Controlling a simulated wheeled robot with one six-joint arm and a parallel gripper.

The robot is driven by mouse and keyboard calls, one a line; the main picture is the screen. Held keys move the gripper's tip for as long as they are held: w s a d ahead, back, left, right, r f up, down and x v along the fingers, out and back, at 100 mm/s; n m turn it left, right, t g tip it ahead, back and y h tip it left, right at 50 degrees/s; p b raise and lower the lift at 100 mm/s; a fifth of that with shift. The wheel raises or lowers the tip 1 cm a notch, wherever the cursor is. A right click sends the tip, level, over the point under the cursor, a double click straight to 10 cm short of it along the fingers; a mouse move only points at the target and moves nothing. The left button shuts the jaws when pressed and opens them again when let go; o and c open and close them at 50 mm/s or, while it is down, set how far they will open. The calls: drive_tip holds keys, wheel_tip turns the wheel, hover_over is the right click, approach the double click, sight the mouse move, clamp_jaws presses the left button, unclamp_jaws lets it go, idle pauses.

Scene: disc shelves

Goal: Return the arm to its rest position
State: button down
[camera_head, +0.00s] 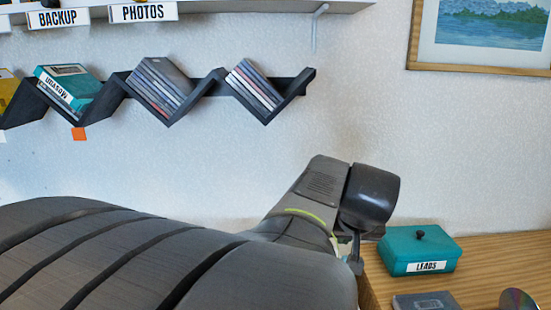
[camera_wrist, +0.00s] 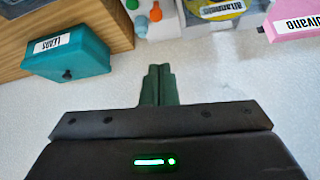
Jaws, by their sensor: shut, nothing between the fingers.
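My arm reaches across the lower part of the head view, its grey and black links in front of the wall and near the left end of the wooden desk top. My gripper (camera_wrist: 159,84) shows in the wrist view with its two dark green fingers together and nothing between them. In the head view the gripper is small, dark and partly hidden by my wrist, so its fingers are hard to make out.
A zigzag black shelf (camera_head: 199,92) on the wall holds discs in cases. A white shelf (camera_head: 230,7) with labels runs above. A flat case (camera_head: 424,301) and a disc (camera_head: 517,300) lie on the desk (camera_head: 480,266). A pink box (camera_wrist: 292,22) shows in the wrist view.

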drive_tip(key=x, duration=0.8)
drive_tip(key=shift+w, duration=0.4)
drive_tip(key=w+f+g+p, duration=0.1)
drive_tip(key=w+g+p, duration=0.1)
drive_tip(key=p, duration=0.1)
drive_tip(key=w+f+g+p, duration=0.1)
drive_tip(key=w+p, duration=0.1)
drive_tip(key=p, duration=0.1)
drive_tip(key=w+f+g+p, duration=0.2)
drive_tip(key=p, duration=0.1)
drive_tip(key=shift+w+f+g, duration=0.1)
drive_tip(key=shift+w+g, duration=0.15)
drive_tip(key=shift+g, duration=0.05)
drive_tip(key=w+f+g, duration=0.1)
drive_tip(key=w+f, duration=0.1)
drive_tip(key=w, duration=0.2)
wheel_tip(320, 180, up, 9)
drive_tip(key=shift+s+r, duration=0.2)
drive_tip(key=shift+s, duration=0.1)
drive_tip(key=shift+a, duration=0.1)
